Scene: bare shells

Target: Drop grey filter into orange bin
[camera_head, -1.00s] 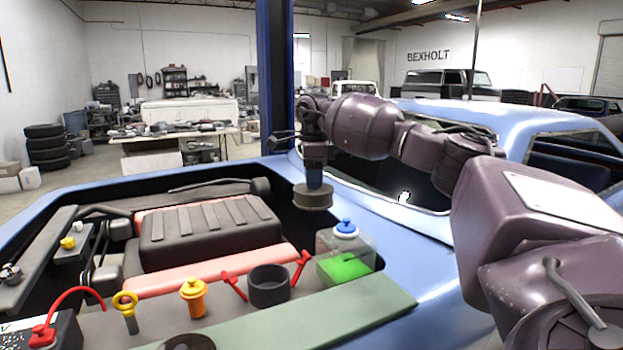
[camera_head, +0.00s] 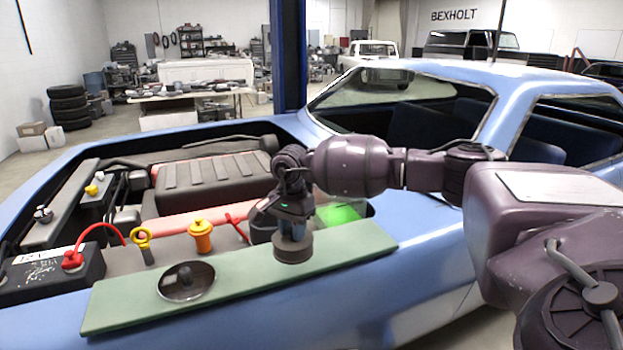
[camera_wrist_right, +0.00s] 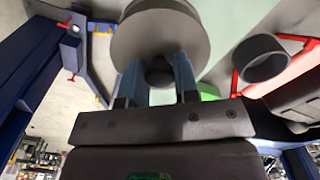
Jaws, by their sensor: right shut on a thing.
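The grey filter (camera_head: 293,249) is a dark, short round piece held below my right gripper (camera_head: 293,229), over the right part of the green board. I cannot tell whether it touches the board. In the right wrist view the filter (camera_wrist_right: 160,38) shows as a wide disc with a stem between the two blue fingers of my right gripper (camera_wrist_right: 160,72). The gripper is shut on that stem. No orange bin is in view. My left gripper is not in view.
The green board (camera_head: 120,304) lies along the blue car's fender and bears a round dish with a dark knob (camera_head: 185,276). Behind it are an orange cap (camera_head: 201,236), a yellow ring handle (camera_head: 142,238), a black battery (camera_head: 50,273) and a dark open cup (camera_wrist_right: 262,60).

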